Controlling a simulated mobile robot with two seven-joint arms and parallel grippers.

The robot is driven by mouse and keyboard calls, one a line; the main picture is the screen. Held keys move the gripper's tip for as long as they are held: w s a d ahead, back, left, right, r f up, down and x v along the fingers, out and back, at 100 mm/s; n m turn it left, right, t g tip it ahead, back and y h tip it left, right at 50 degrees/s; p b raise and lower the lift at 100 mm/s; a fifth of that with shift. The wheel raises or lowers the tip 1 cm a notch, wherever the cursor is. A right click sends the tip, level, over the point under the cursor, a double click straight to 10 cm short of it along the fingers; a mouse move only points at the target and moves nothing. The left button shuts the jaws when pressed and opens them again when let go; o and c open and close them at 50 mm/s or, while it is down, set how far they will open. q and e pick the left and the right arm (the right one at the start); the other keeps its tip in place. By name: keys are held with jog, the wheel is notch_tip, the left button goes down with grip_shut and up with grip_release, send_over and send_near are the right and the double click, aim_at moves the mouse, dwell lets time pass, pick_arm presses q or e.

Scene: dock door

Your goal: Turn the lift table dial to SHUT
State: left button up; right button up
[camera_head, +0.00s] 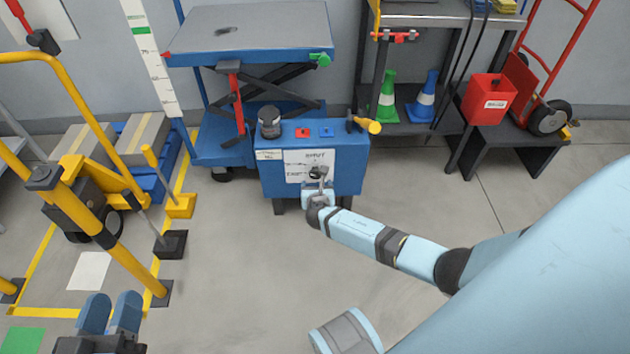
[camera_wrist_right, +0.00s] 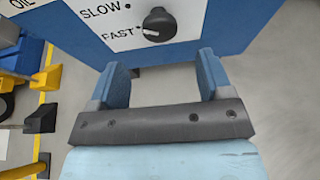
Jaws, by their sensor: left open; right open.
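The blue control box (camera_head: 347,181) stands in front of the lift table (camera_head: 250,28). Its white label plate (camera_head: 293,167) carries the black dial (camera_head: 315,173), partly behind my right gripper in the head view. In the right wrist view the black dial (camera_wrist_right: 159,22) shows beside the words SLOW and FAST, with a pale mark low on its left side, on the FAST side. My right gripper (camera_head: 319,187) is open and empty, its fingers (camera_wrist_right: 163,66) apart just short of the dial. My left gripper (camera_head: 109,312) is open and empty at the lower left, far from the box.
On the box top are a dark round cap (camera_head: 269,122), red and blue buttons and a yellow-ended handle (camera_head: 367,125). A yellow rail frame (camera_head: 80,205) stands at left. Cones (camera_head: 387,97) and a red bin (camera_head: 488,100) are at back right. Floor before the box is clear.

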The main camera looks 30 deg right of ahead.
aim_at(316, 176)
jog(key=b+x, duration=0.3)
jog(key=x, duration=0.3)
jog(key=shift+w+d+f, duration=0.1)
jog(key=shift+w+f, duration=0.05)
jog(key=shift+f, duration=0.15)
jog(key=shift+w+d+f+b, duration=0.1)
jog(key=shift+w+d+b, duration=0.3)
jog(key=shift+w, duration=0.15)
pick_arm(q)
jog(key=f, duration=0.1)
jog(key=w+f+m, duration=0.1)
jog(key=m, duration=0.1)
jog(key=shift+w+a+f, duration=0.15)
jog(key=shift+a+f, duration=0.1)
jog(key=shift+f, duration=0.15)
pick_arm(e)
jog(key=shift+c, duration=0.5)
jog(key=c, duration=0.8)
